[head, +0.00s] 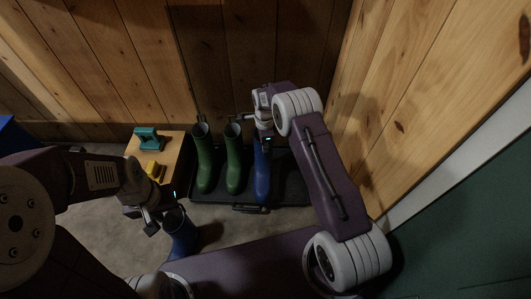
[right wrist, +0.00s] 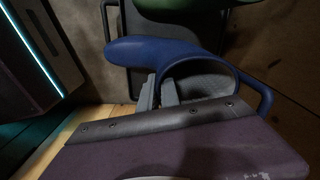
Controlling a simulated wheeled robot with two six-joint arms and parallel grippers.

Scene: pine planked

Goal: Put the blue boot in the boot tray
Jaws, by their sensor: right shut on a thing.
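A blue boot (head: 262,178) is upright at the right of two green boots, over the black boot tray (head: 290,185). I cannot tell whether its sole touches the tray. My right gripper (head: 264,137) is shut on this boot's top rim; the right wrist view shows the fingers (right wrist: 158,92) at the rim of the blue boot (right wrist: 150,51). A second blue boot (head: 181,238) stands on the floor, left of and in front of the tray. My left gripper (head: 160,217) is at its top; whether its fingers are open or shut is unclear.
Green boots (head: 204,165) and (head: 234,163) stand in the tray's left part. A wooden bench (head: 172,155) with a teal object (head: 148,138) and a yellow object (head: 153,170) is left of the tray. Plank walls close in behind and right.

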